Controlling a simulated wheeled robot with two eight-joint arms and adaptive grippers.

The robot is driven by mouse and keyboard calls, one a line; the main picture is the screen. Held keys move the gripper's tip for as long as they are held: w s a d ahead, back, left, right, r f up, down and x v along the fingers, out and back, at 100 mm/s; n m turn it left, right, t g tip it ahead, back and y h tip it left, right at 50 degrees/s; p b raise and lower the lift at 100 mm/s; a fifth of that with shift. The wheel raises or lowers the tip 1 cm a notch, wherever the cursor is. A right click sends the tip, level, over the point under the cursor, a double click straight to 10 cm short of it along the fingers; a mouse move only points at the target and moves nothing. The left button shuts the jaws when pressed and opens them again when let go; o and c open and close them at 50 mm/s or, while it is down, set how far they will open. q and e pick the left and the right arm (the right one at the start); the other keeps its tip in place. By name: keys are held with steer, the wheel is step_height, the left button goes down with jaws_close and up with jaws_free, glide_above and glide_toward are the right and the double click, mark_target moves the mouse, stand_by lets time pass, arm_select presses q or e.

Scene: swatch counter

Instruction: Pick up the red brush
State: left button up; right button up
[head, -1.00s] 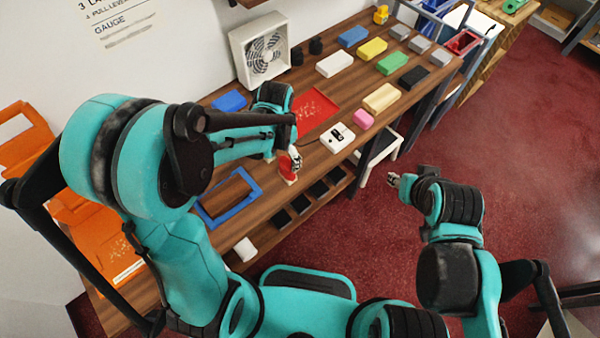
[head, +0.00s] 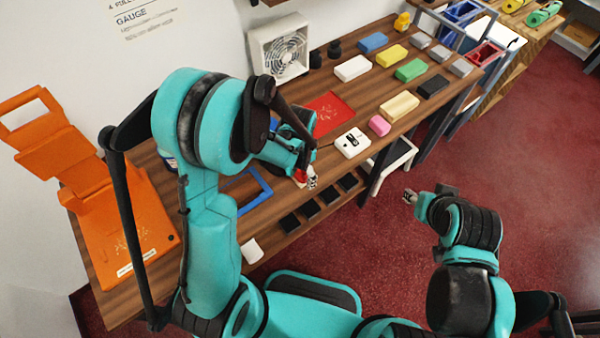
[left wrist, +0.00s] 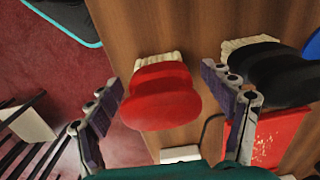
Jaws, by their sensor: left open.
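The red brush (left wrist: 160,98) has a rounded red body and cream bristles. In the left wrist view it lies on the wooden counter between the two spread fingers of my left gripper (left wrist: 163,112), with a gap on each side. In the head view only a bit of the red brush (head: 300,175) shows beside my left gripper (head: 311,181); my arm hides the rest. My left gripper is open and empty. My right gripper (head: 409,196) is off the counter's front, over the red floor; its finger opening is too small to tell.
A black brush (left wrist: 270,75) with cream bristles lies close to the right finger in the left wrist view. A red sheet (head: 328,113), a white box with a dark display (head: 352,143), a blue frame (head: 262,190) and several black pieces (head: 310,209) surround the spot.

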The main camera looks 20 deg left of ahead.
arm_select(q)
steer(key=c, duration=1.3)
steer(key=shift+o, duration=0.2)
steer(key=shift+r, duration=0.1)
step_height(320, 180, up, 4)
steer(key=shift+r+p, duration=0.25)
steer(key=shift+p, duration=0.6)
steer(key=w+d+r+p, duration=0.1)
steer(key=d+r+p, duration=0.1)
steer(key=d+r, duration=0.4)
steer(key=d, duration=0.5)
steer(key=shift+w+d+r, duration=0.15)
steer(key=shift+d, duration=0.2)
